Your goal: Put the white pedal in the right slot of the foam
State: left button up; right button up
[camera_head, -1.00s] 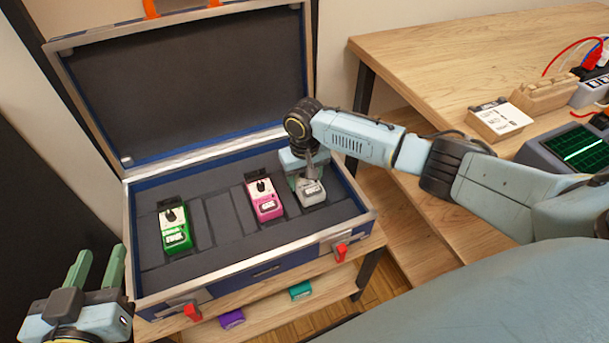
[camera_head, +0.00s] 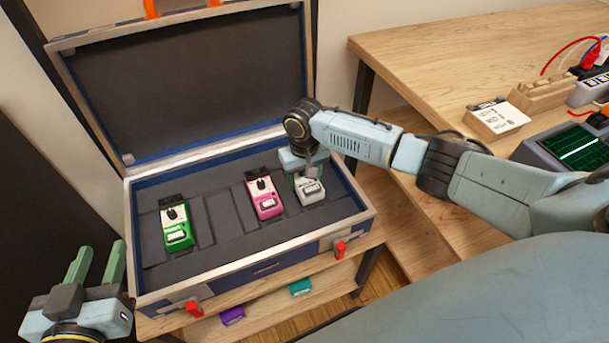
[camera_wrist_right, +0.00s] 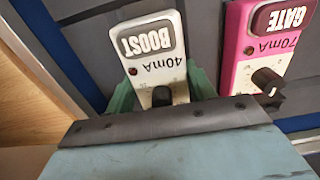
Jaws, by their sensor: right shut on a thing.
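The white pedal (camera_head: 309,191) is at the right slot of the foam (camera_head: 220,218) in the open case. How deep it sits is hard to tell. My right gripper (camera_head: 305,172) is over its far end, shut on it. In the right wrist view the white pedal (camera_wrist_right: 152,48), marked BOOST, lies between the green fingers (camera_wrist_right: 160,88). The slot itself is mostly hidden by pedal and gripper. My left gripper (camera_head: 96,263) is open and empty, left of the case's front corner.
A pink pedal (camera_head: 264,196) is in the foam just left of the white one, and a green pedal (camera_head: 176,226) is further left. The case lid (camera_head: 190,85) stands open behind. Purple (camera_head: 232,316) and teal (camera_head: 300,288) pedals lie on a lower shelf. A wooden table (camera_head: 440,60) stands right.

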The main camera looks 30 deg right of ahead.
jog(key=shift+s+f+p, duration=0.25)
jog(key=shift+f+p, duration=0.05)
jog(key=shift+f, duration=0.25)
jog(key=o, duration=1.1)
jog(key=shift+c, duration=0.9)
jog(key=shift+w+a+r+p, duration=0.1)
jog(key=shift+w+r+p, duration=0.05)
jog(key=shift+r+p, duration=0.9)
jog(key=shift+w+r+p, duration=0.1)
jog(key=shift+r+p, duration=2.45)
jog(key=shift+p, duration=0.75)
jog(key=shift+r, duration=0.15)
